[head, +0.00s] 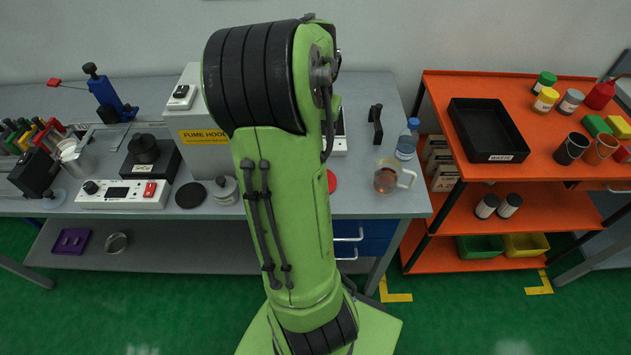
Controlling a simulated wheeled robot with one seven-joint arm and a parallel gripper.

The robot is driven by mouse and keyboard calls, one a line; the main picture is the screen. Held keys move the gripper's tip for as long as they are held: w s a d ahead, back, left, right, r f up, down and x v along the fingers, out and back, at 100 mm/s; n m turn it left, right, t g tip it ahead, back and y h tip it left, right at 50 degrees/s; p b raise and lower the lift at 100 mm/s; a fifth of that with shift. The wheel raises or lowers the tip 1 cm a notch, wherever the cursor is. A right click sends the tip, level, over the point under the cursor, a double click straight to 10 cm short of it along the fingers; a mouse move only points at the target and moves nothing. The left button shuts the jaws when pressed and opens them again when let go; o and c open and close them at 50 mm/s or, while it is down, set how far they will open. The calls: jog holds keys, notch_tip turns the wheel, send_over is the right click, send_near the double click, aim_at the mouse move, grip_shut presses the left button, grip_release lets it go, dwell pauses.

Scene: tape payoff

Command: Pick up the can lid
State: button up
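I cannot tell for sure which thing is the can lid. A flat black disc (190,195) lies near the front edge of the grey bench, left of my arm, beside a small grey-white pot (225,190). A red round piece (331,181) lies on the bench just right of my arm, which partly covers it. My green arm stands up across the middle of the head view and hides part of the bench. My gripper does not show.
The grey bench (375,205) holds a white control box (122,194), a fume hood box (197,125), a glass jug (388,178) and a blue-capped bottle (407,140). An orange shelf unit (560,205) with a black tray (487,155) stands right. Green floor lies between.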

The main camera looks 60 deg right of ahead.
jog(key=f, duration=0.3)
jog(key=d+f+b, duration=0.1)
jog(key=f, duration=0.3)
jog(key=f+b, duration=0.1)
jog(key=f, duration=0.2)
jog(key=shift+w+d+f, duration=0.15)
jog(key=shift+w+f, duration=0.1)
jog(key=shift+w, duration=0.05)
jog(key=f, duration=0.2)
jog(key=f+b, duration=0.1)
jog(key=f, duration=0.1)
jog(key=shift+s+d+f, duration=0.15)
jog(key=shift+s, duration=0.05)
jog(key=shift+w+d+f+b, duration=0.1)
jog(key=shift+f+b, duration=0.2)
jog(key=shift+f, duration=0.1)
jog(key=shift+r, duration=0.1)
grip_shut()
